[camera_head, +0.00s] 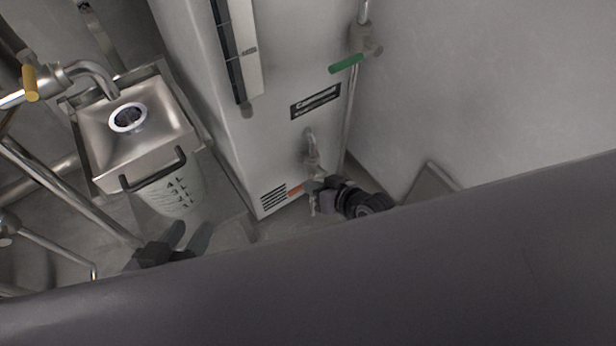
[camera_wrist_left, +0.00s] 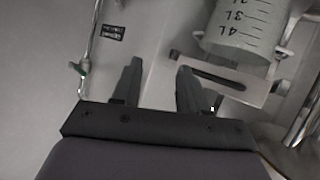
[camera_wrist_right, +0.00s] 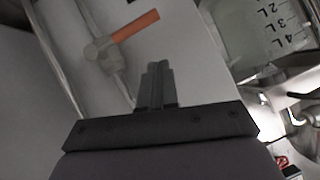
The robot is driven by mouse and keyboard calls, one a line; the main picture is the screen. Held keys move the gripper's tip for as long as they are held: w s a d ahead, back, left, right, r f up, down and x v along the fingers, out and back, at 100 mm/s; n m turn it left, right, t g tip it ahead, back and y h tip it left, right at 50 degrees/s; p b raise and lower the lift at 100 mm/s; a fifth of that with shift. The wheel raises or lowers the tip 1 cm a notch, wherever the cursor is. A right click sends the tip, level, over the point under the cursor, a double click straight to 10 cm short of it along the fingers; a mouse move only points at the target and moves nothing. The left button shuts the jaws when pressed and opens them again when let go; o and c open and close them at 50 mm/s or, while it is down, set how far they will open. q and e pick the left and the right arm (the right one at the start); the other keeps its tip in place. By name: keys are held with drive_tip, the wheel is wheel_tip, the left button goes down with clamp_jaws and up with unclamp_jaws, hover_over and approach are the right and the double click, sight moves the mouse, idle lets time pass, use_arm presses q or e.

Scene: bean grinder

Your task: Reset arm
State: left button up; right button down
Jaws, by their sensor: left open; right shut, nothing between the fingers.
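My left gripper (camera_head: 188,238) is at the lower left in the head view, below the measuring container. Its two fingers are spread with nothing between them in the left wrist view (camera_wrist_left: 155,85). My right gripper (camera_head: 312,188) is low against the front of the tall grey machine (camera_head: 285,120), beside an orange-handled valve (camera_head: 296,191). In the right wrist view its fingers (camera_wrist_right: 158,72) are together and empty, with the orange handle (camera_wrist_right: 136,26) above and apart in the picture. A dark bar hides the lower part of the head view.
A steel sink-like tray (camera_head: 100,135) with a drain stands at the left, with a translucent graduated container (camera_head: 175,190) under it. A yellow-handled tap (camera_head: 30,82) and steel pipes are at the far left. A green-handled valve (camera_head: 346,64) sits on the pipe beside the machine.

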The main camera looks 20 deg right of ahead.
use_arm(q)
drive_tip(key=shift+s+a+r+y+p, duration=0.1)
drive_tip(key=shift+s+a+y+p, duration=0.2)
drive_tip(key=shift+a+p, duration=0.4)
drive_tip(key=shift+s+a+r+y+p, duration=0.1)
drive_tip(key=shift+s+a+y+p, duration=0.15)
drive_tip(key=shift+a+p, duration=0.4)
use_arm(e)
drive_tip(key=a+v, duration=0.1)
drive_tip(key=v, duration=0.5)
drive_tip(key=shift+s+r, duration=0.25)
drive_tip(key=shift+s, duration=0.2)
drive_tip(key=shift+d, duration=0.1)
